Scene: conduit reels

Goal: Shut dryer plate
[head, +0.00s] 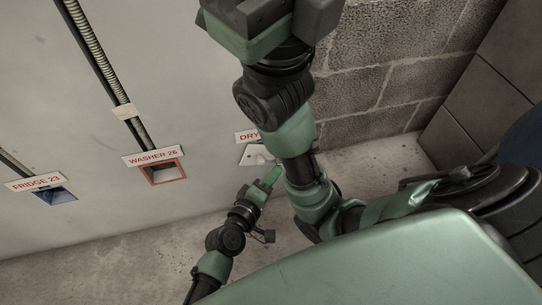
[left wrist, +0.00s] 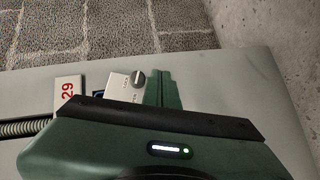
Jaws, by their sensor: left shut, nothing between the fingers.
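The dryer plate (head: 256,157) is a pale plate low on the wall, under a sign (head: 246,136) partly hidden by my arm. In the left wrist view the plate (left wrist: 122,89) carries a round grey knob (left wrist: 139,78). A dark blue sliver shows between plate and sign, but my gripper housing hides the rest, so I cannot tell how far open it stands. My left gripper (head: 271,176) is shut and empty, just below and right of the plate in the head view. Its green fingers (left wrist: 160,88) lie beside the plate; contact is unclear. My right gripper's fingers are not visible.
Left of the plate are the red-framed washer box (head: 163,172) and the blue fridge box (head: 54,195), both open-faced. Ribbed conduits (head: 94,45) run up the wall. A block wall (head: 385,75) stands at right. Bare concrete floor (head: 120,268) lies below.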

